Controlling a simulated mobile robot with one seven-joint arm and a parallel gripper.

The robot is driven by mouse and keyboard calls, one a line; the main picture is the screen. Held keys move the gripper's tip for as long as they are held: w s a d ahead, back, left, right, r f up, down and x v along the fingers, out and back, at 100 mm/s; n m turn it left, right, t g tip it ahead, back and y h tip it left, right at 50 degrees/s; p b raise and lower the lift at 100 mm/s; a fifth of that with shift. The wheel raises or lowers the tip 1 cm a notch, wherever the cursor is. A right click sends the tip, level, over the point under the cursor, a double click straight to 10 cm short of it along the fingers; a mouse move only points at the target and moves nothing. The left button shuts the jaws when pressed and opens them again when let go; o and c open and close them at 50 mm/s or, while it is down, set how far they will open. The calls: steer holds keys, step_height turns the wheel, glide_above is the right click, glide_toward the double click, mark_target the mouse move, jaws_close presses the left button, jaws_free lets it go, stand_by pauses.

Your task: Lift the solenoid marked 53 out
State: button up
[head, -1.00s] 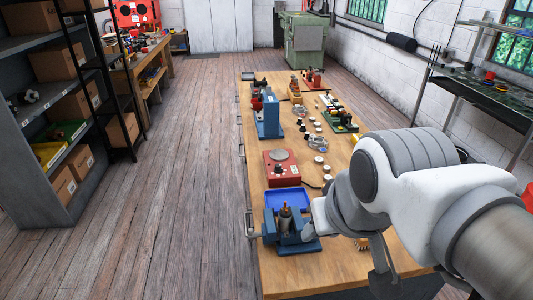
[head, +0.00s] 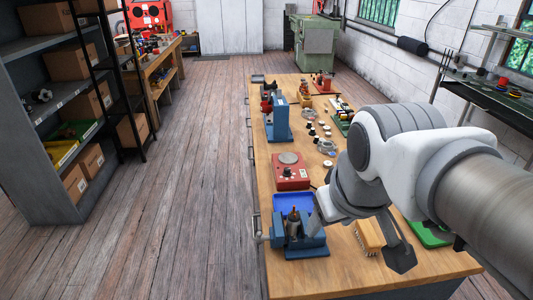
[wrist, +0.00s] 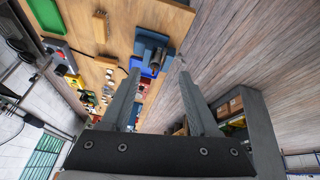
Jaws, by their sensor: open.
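A small dark cylinder with a copper-coloured top (head: 293,222) stands upright in the blue vise (head: 308,246) at the near left of the bench. It may be the solenoid, but no 53 is readable. The vise also shows beyond my fingertips in the wrist view (wrist: 150,45); the cylinder is hard to make out there. My gripper (head: 357,245) is to the right of the vise, its fingers wide apart. In the wrist view my gripper (wrist: 158,74) is open, with nothing between the fingers. Whether a finger touches the vise cannot be told.
A blue tray (head: 280,204) lies just behind the vise, and a red box with a round plate (head: 291,178) farther back. A brush (head: 367,237) and a green tray (head: 430,238) lie to the right. A blue press (head: 278,122) and small parts stand along the bench.

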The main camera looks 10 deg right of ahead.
steer(key=w+r+n+g, duration=0.1)
steer(key=w+n+g, duration=0.1)
steer(key=w+n, duration=0.35)
steer(key=n+g+p, duration=0.3)
steer(key=n, duration=1)
glide_above(294, 215)
steer(key=w, duration=0.1)
step_height(294, 215, down, 7)
step_height(294, 215, down, 12)
steer(key=shift+f, duration=0.1)
steer(key=shift+s+d+f+p, duration=0.1)
steer(key=shift+f+p, duration=0.1)
steer(key=shift+f, duration=1.2)
steer(key=shift+d+f+p, duration=0.1)
steer(key=shift+f+p, duration=0.1)
steer(key=shift+f, duration=1.2)
jaws_close()
